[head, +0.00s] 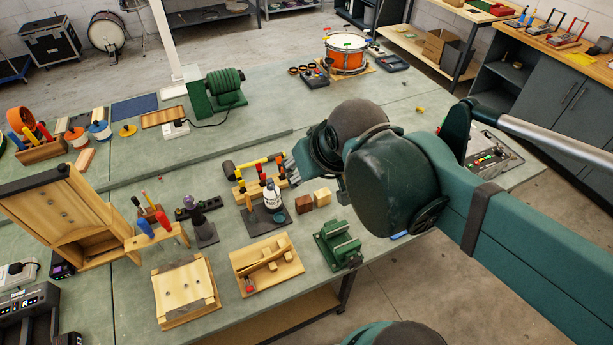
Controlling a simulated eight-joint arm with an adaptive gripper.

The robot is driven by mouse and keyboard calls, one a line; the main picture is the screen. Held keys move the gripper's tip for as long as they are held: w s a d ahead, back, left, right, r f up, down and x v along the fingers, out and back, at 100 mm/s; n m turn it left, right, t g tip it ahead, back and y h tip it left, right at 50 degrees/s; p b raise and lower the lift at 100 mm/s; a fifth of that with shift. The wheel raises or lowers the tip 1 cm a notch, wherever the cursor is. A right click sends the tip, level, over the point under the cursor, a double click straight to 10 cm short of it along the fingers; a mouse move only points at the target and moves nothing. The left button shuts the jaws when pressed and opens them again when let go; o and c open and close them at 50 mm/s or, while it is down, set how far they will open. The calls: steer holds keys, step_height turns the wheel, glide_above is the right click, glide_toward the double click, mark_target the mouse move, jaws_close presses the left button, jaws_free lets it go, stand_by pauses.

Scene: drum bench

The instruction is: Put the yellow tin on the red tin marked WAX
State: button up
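I cannot make out a red tin marked WAX; no such lettering is readable. At the left, a small round yellow piece with a knob-like top (127,130) lies on the bench; I cannot tell if it is the yellow tin. Beside it stand a white-and-blue round piece (100,130) and a white-and-orange one (77,137). My gripper (290,172) is over the middle of the bench, partly hidden by my own wrist, close to the yellow-handled tool rack. Whether its fingers are open or hold something does not show clearly.
A rack of coloured handles (260,172), a white bottle (271,195) and small wooden blocks (313,200) crowd the area by my gripper. A green vise (338,244) and wooden trays (267,263) stand in front. The bench behind the rack (290,115) is mostly clear.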

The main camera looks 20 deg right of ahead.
steer(key=shift+s+a+f, duration=0.3)
steer(key=shift+s+f, duration=0.15)
steer(key=shift+s, duration=0.35)
steer(key=shift+o, duration=0.7)
